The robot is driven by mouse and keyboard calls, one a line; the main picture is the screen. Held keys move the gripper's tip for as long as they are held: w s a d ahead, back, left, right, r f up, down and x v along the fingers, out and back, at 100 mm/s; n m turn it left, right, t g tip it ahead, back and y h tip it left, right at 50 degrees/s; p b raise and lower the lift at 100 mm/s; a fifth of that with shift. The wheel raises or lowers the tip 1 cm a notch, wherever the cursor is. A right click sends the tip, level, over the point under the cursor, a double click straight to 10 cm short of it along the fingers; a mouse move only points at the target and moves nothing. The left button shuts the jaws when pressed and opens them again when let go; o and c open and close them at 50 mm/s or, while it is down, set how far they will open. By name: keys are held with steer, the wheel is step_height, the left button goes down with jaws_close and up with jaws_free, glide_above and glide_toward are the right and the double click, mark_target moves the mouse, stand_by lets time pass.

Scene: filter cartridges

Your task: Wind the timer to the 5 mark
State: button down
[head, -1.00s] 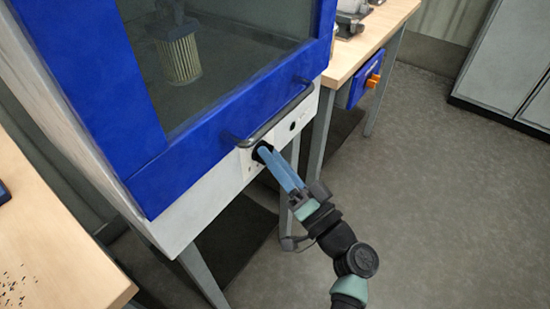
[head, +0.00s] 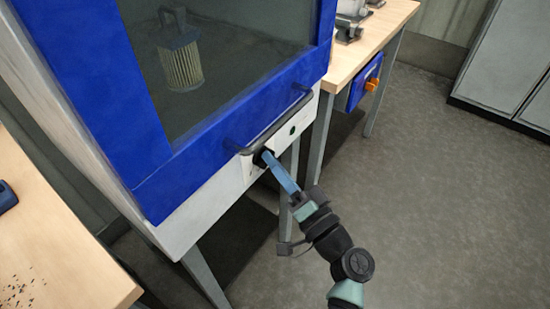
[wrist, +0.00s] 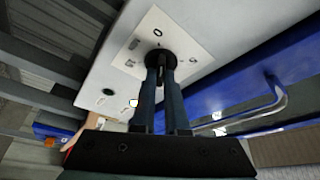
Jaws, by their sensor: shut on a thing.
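The timer is a round black knob (wrist: 155,57) on a white dial plate (wrist: 140,42) on the front panel of a blue and white cabinet. In the wrist view a 0 mark shows above the knob and another mark, which looks like a 5, to its right; the marks at left are too small to read. My gripper (wrist: 161,72) is shut on the knob, one finger on each side. In the head view my gripper (head: 269,160) reaches the knob from the lower right and hides part of it. I cannot tell which mark the knob points to.
A bar handle (head: 275,125) runs just above the knob on the cabinet's blue door (head: 190,168). A pleated filter (head: 183,68) hangs behind the window. A small round dark green fitting (wrist: 107,91) sits beside the dial. A wooden bench with an orange switch (head: 372,84) stands to the right.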

steer(key=shift+r+m+g+h+p, duration=0.1)
steer(key=shift+m+g+h+p, duration=0.6)
steer(key=shift+m+p, duration=2.25)
steer(key=shift+r+m+g+h+p, duration=0.1)
steer(key=shift+m+g+p, duration=1.05)
steer(key=shift+m+p, duration=1.75)
steer(key=shift+r+m+g+h+p, duration=0.1)
steer(key=shift+m+g+h+p, duration=0.6)
steer(key=shift+m+p, duration=2.2)
steer(key=shift+f+n+g+p, duration=0.15)
steer(key=shift+n+g+p, duration=0.2)
steer(key=shift+n+p, duration=0.6)
steer(key=c, duration=0.9)
jaws_free()
steer(key=shift+c, duration=0.2)
steer(key=p+v, duration=0.1)
steer(key=v, duration=1.2)
steer(key=shift+d, duration=0.15)
